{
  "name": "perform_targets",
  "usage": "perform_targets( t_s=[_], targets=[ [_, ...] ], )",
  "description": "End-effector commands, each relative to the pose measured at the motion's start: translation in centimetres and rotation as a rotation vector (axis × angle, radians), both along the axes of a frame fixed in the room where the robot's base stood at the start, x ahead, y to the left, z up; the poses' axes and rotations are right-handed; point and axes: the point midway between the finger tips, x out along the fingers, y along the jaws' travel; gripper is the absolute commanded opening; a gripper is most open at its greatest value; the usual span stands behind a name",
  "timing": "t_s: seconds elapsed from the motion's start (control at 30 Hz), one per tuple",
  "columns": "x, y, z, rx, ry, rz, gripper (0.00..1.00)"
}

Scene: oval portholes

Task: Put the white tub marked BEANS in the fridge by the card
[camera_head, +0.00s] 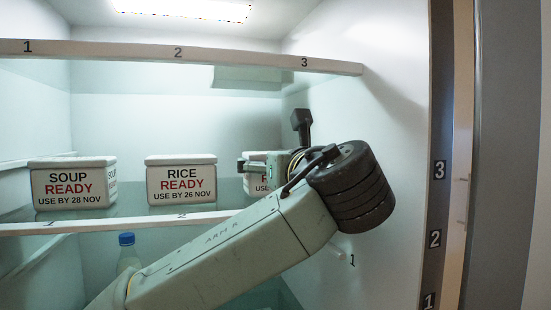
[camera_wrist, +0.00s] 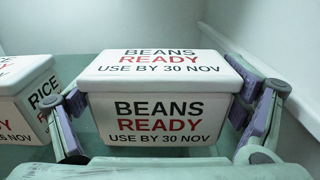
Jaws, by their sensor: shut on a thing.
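The white BEANS tub (camera_wrist: 158,118) fills the middle of the wrist view, its lid and front marked BEANS READY, USE BY 30 NOV. My gripper (camera_wrist: 163,125) has one finger on each side of it and is shut on it. In the head view the tub (camera_head: 262,186) shows only in part behind my gripper (camera_head: 258,168) and arm, at the right end of the middle shelf. It looks level. Whether its base touches the shelf is hidden. I see no card in either view.
The RICE tub (camera_head: 181,182) stands close to the left, and the SOUP tub (camera_head: 74,186) farther left, both on the middle shelf (camera_head: 130,223). The upper shelf (camera_head: 180,53) shows no tubs. A blue-capped bottle (camera_head: 127,250) stands below. The fridge's right wall (camera_head: 385,130) is close.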

Motion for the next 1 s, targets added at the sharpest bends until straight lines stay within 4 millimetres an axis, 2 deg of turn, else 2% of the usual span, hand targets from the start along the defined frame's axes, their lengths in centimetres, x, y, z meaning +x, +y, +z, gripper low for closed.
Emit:
perform_targets(
  t_s=[0.4,0.43,0.53,0.87,1.0],
  targets=[
    [-0.04,0.04,-0.4,0.0,-0.002,0.002,0.51],
    [-0.02,0.03,-0.3,-0.001,-0.001,0.002,0.93],
    [-0.01,0.04,-0.28,0.0,0.0,0.002,1.0],
    [-0.01,0.04,-0.24,0.0,0.0,0.001,1.0],
    [-0.01,0.03,0.4,0.0,0.001,0.001,1.0]
  ],
)
